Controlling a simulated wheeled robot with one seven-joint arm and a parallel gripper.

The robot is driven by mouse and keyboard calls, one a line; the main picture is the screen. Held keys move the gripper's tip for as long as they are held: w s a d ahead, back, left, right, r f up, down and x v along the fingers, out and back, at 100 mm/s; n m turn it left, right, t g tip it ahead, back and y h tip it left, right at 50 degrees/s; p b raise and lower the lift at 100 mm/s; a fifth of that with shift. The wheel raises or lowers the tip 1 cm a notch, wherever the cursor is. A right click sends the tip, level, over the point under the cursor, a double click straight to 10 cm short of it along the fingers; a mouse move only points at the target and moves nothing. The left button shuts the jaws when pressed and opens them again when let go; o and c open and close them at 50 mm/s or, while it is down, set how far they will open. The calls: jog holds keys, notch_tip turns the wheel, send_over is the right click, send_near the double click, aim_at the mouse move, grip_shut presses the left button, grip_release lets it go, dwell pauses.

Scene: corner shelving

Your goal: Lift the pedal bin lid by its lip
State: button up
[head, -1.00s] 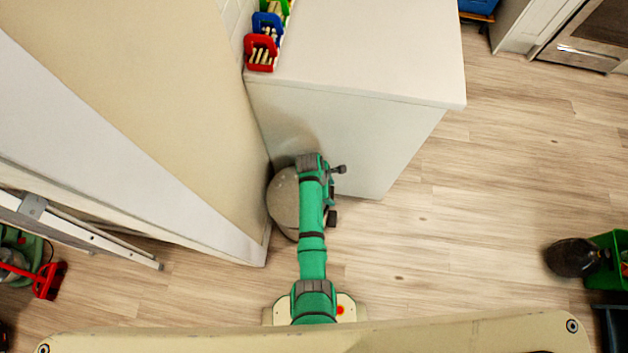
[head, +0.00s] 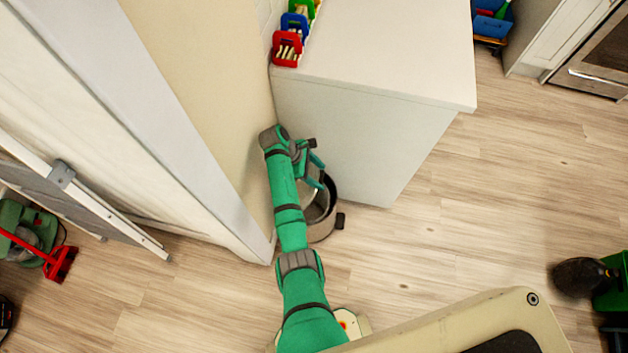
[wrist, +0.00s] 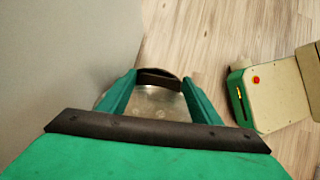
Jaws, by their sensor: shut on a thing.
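The pedal bin (head: 322,232) stands on the floor between the pale wall and the white cabinet. Its rim and dark inside show in the head view, and a black pedal (head: 340,220) sticks out at its right. The lid (wrist: 152,103) is raised; in the wrist view its grey metal face shows between my fingers, and in the head view my arm hides most of it. My gripper (head: 319,180) is above the bin, shut on the lid's lip; it also shows in the wrist view (wrist: 159,79), by the dark lip.
The white cabinet (head: 360,135) stands close behind and right of the bin, with coloured holders (head: 288,47) on top. The pale wall (head: 215,110) is close on the left.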

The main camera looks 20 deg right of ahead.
jog(key=shift+w+a+r, duration=0.15)
jog(key=shift+w+a, duration=0.05)
jog(key=shift+a, duration=0.5)
